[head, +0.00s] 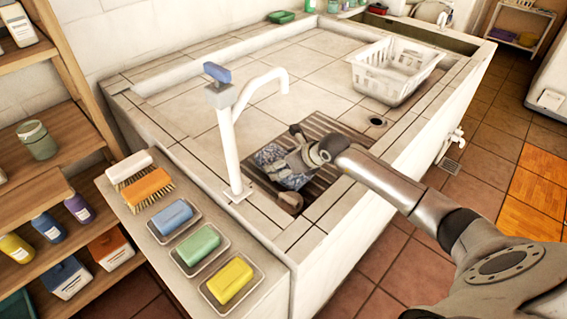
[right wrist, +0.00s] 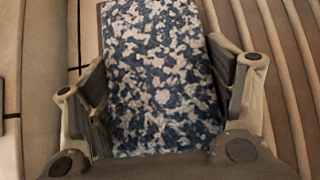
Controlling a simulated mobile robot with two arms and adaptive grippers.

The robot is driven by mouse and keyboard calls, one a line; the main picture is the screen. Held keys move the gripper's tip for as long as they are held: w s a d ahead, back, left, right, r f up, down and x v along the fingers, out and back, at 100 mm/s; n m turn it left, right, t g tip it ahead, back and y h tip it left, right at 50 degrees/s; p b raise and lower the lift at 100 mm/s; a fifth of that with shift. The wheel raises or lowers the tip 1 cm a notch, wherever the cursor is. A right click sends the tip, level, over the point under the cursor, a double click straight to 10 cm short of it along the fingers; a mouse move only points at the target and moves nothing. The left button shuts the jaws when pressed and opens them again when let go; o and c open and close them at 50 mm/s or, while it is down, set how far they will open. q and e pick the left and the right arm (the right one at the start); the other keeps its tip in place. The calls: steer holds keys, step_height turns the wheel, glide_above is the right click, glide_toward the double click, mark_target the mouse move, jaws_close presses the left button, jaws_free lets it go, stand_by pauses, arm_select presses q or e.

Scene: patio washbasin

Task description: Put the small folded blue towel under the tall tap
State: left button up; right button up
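The tall tap (head: 232,140) is white, with a blue handle and a spout bending right. My right gripper (head: 285,160) is over the towel, reaching in from the right. In the right wrist view the towel (right wrist: 160,75) lies between the spread fingers of this gripper (right wrist: 160,52), close to both; I cannot tell whether they touch it. The gripper hides part of the towel. My left gripper is not in view.
A white basket (head: 395,72) stands at the basin's far right. Blue, green and yellow (head: 230,280) soaps in dishes and a brush (head: 146,188) line the ledge left of the tap. A wooden shelf (head: 45,180) holds bottles. The basin's tiled middle (head: 290,75) is clear.

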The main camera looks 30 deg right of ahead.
steer(key=o, duration=0.4)
steer(key=shift+c, duration=0.2)
steer(key=shift+r, duration=0.1)
steer(key=shift+r, duration=0.25)
steer(key=v, duration=1.2)
steer(key=shift+r, duration=0.35)
